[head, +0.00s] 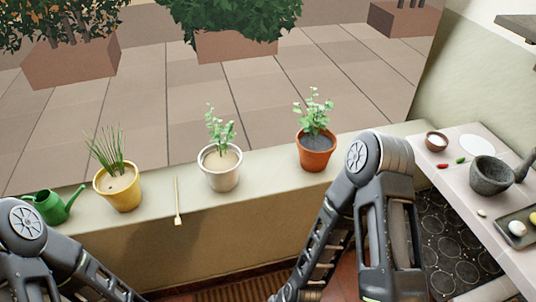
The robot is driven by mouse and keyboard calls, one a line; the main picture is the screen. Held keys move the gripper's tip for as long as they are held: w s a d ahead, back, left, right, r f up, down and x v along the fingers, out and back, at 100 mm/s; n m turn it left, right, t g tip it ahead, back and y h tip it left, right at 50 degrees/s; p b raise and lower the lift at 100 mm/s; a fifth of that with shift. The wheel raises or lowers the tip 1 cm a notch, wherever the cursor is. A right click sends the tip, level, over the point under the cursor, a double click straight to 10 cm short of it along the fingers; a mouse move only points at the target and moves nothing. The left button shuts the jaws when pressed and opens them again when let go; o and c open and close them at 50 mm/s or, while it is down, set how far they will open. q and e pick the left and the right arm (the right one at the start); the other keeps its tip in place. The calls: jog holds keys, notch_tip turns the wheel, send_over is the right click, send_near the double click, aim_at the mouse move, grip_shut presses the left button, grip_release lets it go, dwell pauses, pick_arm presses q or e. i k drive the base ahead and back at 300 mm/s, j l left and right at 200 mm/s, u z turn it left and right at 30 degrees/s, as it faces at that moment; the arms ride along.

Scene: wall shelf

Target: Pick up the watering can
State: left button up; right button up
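Nothing is seen holding the can. Both of my arms run down out of the bottom of the head view, and neither gripper shows.
A counter at right holds a stone mortar (488,176), a small bowl (436,142) and a dark tray (520,238).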

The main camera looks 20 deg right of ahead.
aim_at(52, 209)
jog(key=u, duration=1.15)
